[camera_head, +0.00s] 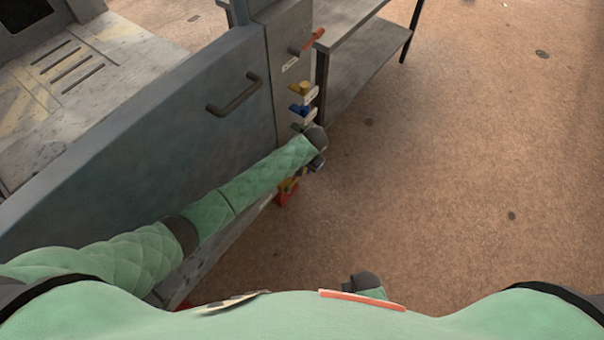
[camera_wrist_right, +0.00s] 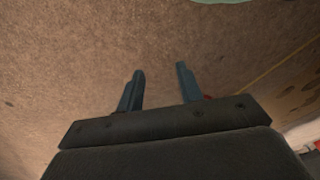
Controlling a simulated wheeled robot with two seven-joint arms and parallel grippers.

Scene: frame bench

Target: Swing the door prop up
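The blue-grey door (camera_head: 150,130) with its dark bar handle (camera_head: 235,95) stands at the left of the head view. I cannot clearly make out the door prop. A red and yellow part (camera_head: 285,192) shows low by the post, partly hidden behind my left arm. My left gripper (camera_head: 317,163) is beside the post below the coloured levers, mostly hidden by its wrist; its fingers are too small to read. My right gripper (camera_wrist_right: 158,88) has two fingers apart with nothing between them, over bare floor in the right wrist view.
The grey post carries an orange-handled lever (camera_head: 313,40), a yellow lever (camera_head: 300,88) and a blue lever (camera_head: 299,110). A grey shelf unit (camera_head: 355,50) stands behind it. The brown floor (camera_head: 460,170) to the right is clear.

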